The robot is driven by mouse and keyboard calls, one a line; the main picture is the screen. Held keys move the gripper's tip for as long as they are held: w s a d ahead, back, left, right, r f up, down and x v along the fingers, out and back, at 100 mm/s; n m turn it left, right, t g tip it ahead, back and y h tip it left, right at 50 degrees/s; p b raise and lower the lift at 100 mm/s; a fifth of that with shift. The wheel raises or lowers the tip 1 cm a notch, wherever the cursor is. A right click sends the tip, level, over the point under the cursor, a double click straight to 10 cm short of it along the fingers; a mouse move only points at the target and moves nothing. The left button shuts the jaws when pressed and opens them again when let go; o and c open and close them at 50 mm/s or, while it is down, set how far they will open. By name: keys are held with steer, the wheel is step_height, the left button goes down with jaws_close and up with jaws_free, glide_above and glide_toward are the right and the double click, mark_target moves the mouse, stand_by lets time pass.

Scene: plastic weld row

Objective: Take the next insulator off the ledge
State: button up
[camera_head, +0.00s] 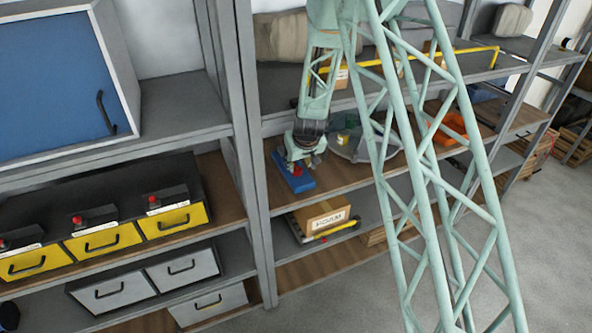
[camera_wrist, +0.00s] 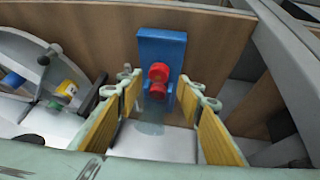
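A red, spool-shaped piece, likely the insulator (camera_wrist: 158,74), sits against a blue block (camera_wrist: 160,45) in the middle of the wrist view. In the head view the red piece (camera_head: 297,171) shows small on the blue block (camera_head: 295,184), on the wooden shelf. My gripper (camera_wrist: 164,88) is open, with one yellow-padded finger on each side of the red piece and a gap at both sides. In the head view my gripper (camera_head: 308,160) is just above the blue block. Whether the fingertips reach past the red piece is hard to tell.
A grey round tray (camera_head: 352,146) with small parts stands right of the block; its rim is close to the left finger in the wrist view. An orange bin (camera_head: 450,126) stands farther right. A cardboard box (camera_head: 322,216) sits on the shelf below. Grey uprights (camera_head: 254,150) stand left.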

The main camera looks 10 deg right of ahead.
mark_target(297, 169)
steer(key=shift+w+a+f, duration=0.1)
steer(key=shift+w+f, duration=0.6)
steer(key=shift+w, duration=0.2)
steer(key=shift+p+x, duration=0.35)
steer(key=shift+x, duration=0.8)
steer(key=shift+w+p+x, duration=0.25)
steer(key=shift+p+x, duration=0.2)
steer(key=shift+x, duration=2.15)
steer(key=shift+r, duration=0.15)
steer(key=c, duration=0.6)
